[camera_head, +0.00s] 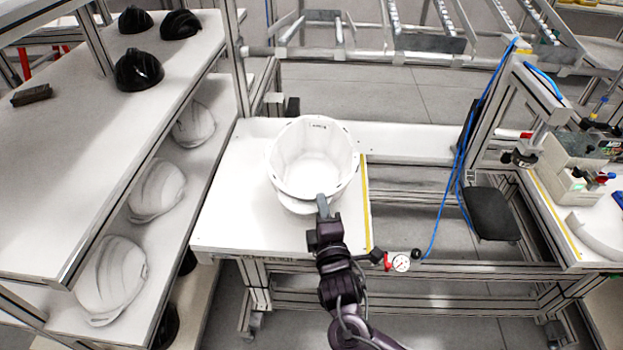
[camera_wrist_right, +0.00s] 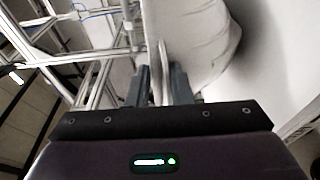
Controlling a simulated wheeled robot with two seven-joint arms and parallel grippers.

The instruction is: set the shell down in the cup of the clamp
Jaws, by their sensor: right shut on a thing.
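A white helmet shell (camera_head: 313,165) is over the white table, with its hollow side facing up toward the head camera. My right gripper (camera_head: 322,207) is shut on its near edge. In the right wrist view the two fingers (camera_wrist_right: 161,85) pinch the thin rim, and the shell's outer side (camera_wrist_right: 195,45) spreads up and to the right. I cannot make out the clamp or its cup; the table under the shell is hidden. Whether the shell touches anything below it cannot be told. My left gripper is not in view.
The white table (camera_head: 235,215) is bare left of the shell. A pressure gauge (camera_head: 401,263) sits at its front right edge. A shelf rack at the left holds white shells (camera_head: 110,278) and black shells (camera_head: 138,70). A blue hose (camera_head: 455,175) hangs right of the table.

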